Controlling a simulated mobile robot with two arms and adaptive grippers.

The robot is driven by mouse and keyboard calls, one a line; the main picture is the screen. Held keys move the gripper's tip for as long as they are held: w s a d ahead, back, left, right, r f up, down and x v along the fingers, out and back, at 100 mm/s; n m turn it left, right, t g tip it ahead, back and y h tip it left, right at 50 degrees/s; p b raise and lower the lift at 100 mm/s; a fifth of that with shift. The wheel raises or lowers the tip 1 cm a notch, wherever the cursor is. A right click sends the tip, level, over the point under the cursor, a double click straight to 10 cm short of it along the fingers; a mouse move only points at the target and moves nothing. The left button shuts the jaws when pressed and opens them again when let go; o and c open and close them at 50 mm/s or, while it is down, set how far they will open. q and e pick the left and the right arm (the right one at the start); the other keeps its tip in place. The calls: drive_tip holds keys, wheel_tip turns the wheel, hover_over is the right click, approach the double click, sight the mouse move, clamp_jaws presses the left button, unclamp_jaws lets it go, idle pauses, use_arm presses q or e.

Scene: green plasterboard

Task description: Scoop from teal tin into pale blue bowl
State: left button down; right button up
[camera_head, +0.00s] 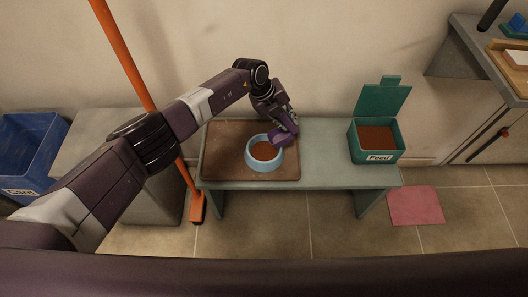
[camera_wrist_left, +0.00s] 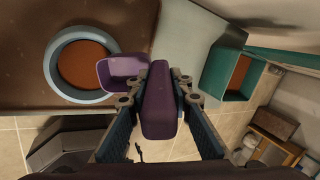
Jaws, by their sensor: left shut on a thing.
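The pale blue bowl (camera_head: 250,161) stands on a brown mat on the bench, with brown feed (camera_head: 264,151) inside it. It also shows in the left wrist view (camera_wrist_left: 53,80). The teal tin (camera_head: 378,158), labelled "Feed", stands at the bench's right end with its lid up and brown feed inside; part of it shows in the left wrist view (camera_wrist_left: 238,76). My left gripper (camera_head: 287,120) is shut on the handle of a purple scoop (camera_wrist_left: 158,100). The scoop's cup (camera_wrist_left: 120,72) is beside the bowl's rim and looks empty. My right gripper is not in view.
The brown mat (camera_head: 220,143) covers the bench's left part; the bench (camera_head: 322,152) is clear between mat and tin. An orange pole (camera_head: 128,55) leans behind my left arm. A blue bin (camera_head: 35,150) stands far left, and a pink mat (camera_head: 415,205) lies on the floor.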

use_arm(q)
drive_tip(key=shift+r+p, duration=0.3)
drive_tip(key=shift+r, duration=0.1)
drive_tip(key=shift+d+r+p, duration=0.1)
drive_tip(key=shift+r+p, duration=0.95)
drive_tip(key=shift+r, duration=0.05)
drive_tip(key=shift+r+p, duration=0.65)
drive_tip(key=shift+r, duration=0.05)
drive_tip(key=shift+r+p, duration=1.15)
drive_tip(key=shift+r, duration=0.05)
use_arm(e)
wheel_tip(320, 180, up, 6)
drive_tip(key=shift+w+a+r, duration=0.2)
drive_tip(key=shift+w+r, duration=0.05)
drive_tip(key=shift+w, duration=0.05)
